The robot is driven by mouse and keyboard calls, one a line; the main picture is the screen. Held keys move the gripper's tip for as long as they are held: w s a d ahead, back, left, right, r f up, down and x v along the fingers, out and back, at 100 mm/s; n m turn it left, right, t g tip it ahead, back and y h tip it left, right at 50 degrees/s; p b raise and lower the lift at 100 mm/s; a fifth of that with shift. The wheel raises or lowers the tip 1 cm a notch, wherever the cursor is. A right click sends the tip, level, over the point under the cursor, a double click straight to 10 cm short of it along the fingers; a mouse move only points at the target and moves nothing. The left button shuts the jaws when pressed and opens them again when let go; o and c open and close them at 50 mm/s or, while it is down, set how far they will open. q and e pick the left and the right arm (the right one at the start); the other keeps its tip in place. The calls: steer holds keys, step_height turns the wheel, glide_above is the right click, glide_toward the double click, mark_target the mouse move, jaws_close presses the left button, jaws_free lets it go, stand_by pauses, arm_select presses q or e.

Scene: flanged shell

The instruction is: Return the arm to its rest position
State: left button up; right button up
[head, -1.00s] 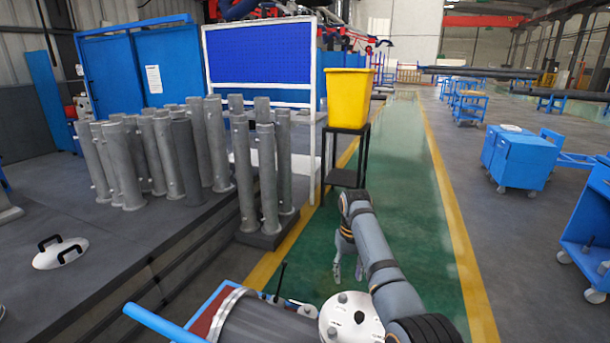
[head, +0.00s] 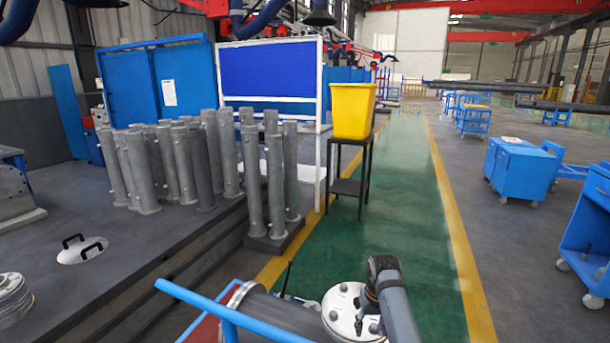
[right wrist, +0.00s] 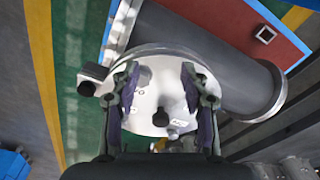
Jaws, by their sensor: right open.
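My right gripper (head: 368,312) is in front of the flange face of a dark grey cylindrical shell (head: 283,312) in the head view. The shell ends in a round, light metal flange (head: 340,302) with bolt-like studs. In the right wrist view the two fingers of the right gripper (right wrist: 160,105) are spread apart, with the pale flange plate (right wrist: 158,68) behind them. Nothing is held between the fingers. The shell's grey body (right wrist: 235,70) runs off to the right there. My left gripper is not in view.
The shell lies on a red-topped cart with a blue handle (head: 225,312). Upright grey cylinders (head: 205,165) stand on the left platform. A yellow bin (head: 352,110) sits on a black stand (head: 348,185). The green walkway (head: 400,190) is clear; blue carts (head: 520,168) stand at right.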

steer(key=s+d+f+t, duration=0.1)
steer(key=s+d+f, duration=0.25)
steer(key=s, duration=0.35)
steer(key=s+d+f, duration=0.2)
steer(key=s+f, duration=0.2)
steer(key=s, duration=0.3)
steer(key=s+r+t+h, duration=0.1)
steer(key=s+r, duration=0.1)
steer(key=s, duration=0.6)
steer(key=s+r+t, duration=0.1)
steer(key=s+r, duration=0.2)
steer(key=s, duration=0.5)
steer(key=d+f+g, duration=0.2)
steer(key=d+f, duration=0.1)
steer(key=f, duration=2.1)
steer(key=s+d+f, duration=0.2)
steer(key=s+f, duration=1.5)
steer(key=f, duration=0.1)
steer(key=s+r+p, duration=0.3)
steer(key=r+p, duration=1)
steer(key=p, duration=0.1)
steer(key=shift+s+a+r+g+p, duration=0.15)
steer(key=shift+s+r+g+p, duration=0.15)
steer(key=shift+g+p, duration=0.1)
steer(key=shift+f, duration=0.1)
